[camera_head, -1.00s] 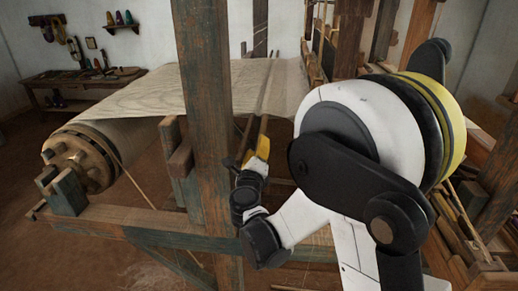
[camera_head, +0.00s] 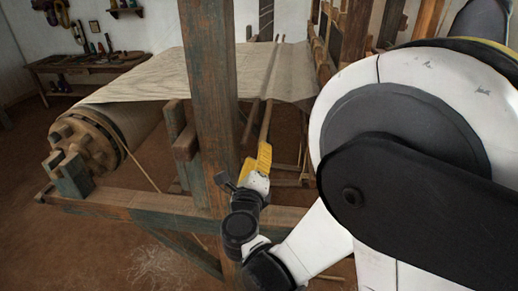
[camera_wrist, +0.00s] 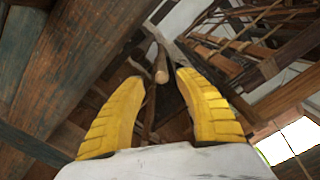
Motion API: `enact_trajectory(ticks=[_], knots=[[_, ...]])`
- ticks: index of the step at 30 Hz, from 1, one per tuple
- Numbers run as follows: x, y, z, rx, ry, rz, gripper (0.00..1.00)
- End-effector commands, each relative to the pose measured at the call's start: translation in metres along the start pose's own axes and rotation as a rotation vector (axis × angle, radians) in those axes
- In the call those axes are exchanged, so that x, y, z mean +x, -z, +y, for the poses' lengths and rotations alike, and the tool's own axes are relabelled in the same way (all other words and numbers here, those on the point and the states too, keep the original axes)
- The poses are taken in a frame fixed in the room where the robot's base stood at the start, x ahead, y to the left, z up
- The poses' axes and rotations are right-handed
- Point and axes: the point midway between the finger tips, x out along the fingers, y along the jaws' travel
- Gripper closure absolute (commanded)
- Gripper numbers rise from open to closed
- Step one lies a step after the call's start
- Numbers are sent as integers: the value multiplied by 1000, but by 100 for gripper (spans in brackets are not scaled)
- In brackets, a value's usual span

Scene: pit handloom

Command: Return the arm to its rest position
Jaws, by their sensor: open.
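My gripper (camera_head: 265,152) shows in the head view with yellow fingers, in front of the loom, just right of the upright wooden post (camera_head: 212,110). In the wrist view my gripper (camera_wrist: 161,76) has its two yellow fingers spread apart. The round end of a wooden rod (camera_wrist: 160,72) appears between the fingertips; it seems to lie beyond them, and I cannot tell the distance. Nothing is seen held. My arm's large white and black joints fill the right of the head view and hide part of the loom.
The loom's cloth (camera_head: 170,75) stretches behind the post, down to a wooden roller (camera_head: 90,140) at left. A low frame beam (camera_head: 110,208) runs below my gripper. A tool bench (camera_head: 85,68) stands at the back left. Bare floor (camera_head: 60,255) shows at front left.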

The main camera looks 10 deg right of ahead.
Motion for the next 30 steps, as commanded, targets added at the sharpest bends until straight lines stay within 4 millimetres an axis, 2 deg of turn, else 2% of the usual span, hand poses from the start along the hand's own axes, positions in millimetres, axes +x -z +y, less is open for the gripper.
enact_trajectory(ticks=[10,14,17,20,25,30], knots=[[0,2,-2,29,-4,10,59],[2,22,-15,277,-31,94,59],[0,53,-31,679,-46,235,59],[-14,88,-45,1181,-8,420,59],[-60,131,-57,2034,210,752,59],[-121,148,-56,2772,635,1067,59]])
